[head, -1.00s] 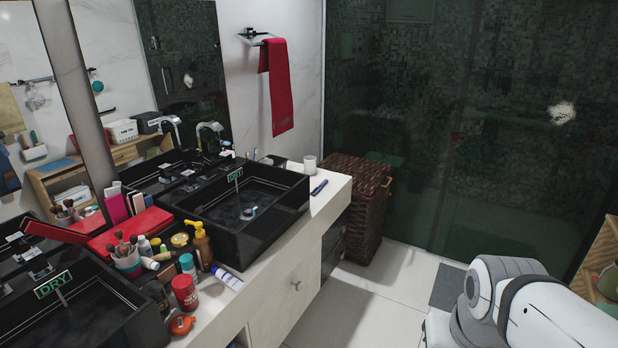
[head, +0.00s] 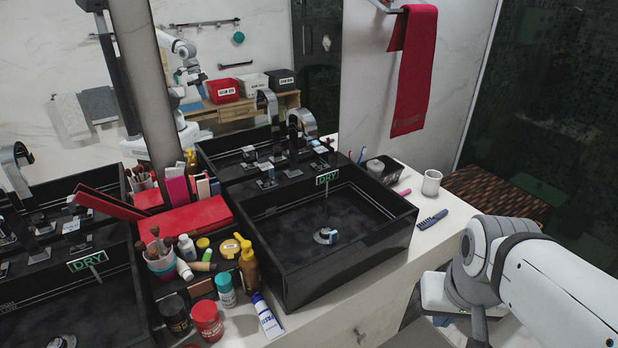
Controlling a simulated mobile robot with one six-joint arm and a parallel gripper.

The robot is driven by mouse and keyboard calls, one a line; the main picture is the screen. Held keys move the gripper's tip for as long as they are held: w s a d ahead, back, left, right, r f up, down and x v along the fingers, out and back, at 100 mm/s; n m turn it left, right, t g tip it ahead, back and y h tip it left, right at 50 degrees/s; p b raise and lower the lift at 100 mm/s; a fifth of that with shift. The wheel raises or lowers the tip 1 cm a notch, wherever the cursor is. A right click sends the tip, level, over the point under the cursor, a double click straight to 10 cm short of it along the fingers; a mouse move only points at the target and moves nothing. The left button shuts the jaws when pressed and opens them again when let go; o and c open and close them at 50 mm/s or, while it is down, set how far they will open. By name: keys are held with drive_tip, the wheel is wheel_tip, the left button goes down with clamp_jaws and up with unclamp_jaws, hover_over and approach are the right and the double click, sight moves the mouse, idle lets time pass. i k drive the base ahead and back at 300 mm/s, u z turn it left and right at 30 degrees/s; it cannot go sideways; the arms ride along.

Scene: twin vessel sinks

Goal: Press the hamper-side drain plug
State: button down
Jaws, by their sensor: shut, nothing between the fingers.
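The hamper-side sink is the black square vessel sink (head: 290,285) in the middle of the head view. Its drain plug (head: 326,236) is a small round metal piece on the basin floor, with a small blue and white item on or against it. I cannot tell whether the plug is up or down. My white arm is at the right, over the floor and apart from the sink. My gripper's fingers do not show; the arm's end is hidden or out of frame.
The woven hamper (head: 495,190) stands beyond the counter's right end. A second sink (head: 95,310) is far left.

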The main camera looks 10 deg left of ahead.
sight(326, 230)
drive_tip(key=u, duration=0.25)
drive_tip(key=i, duration=0.55)
drive_tip(key=u, duration=0.3)
drive_tip(key=k, duration=0.9)
drive_tip(key=u, duration=0.15)
drive_tip(key=i, duration=0.9)
drive_tip(key=z, duration=0.05)
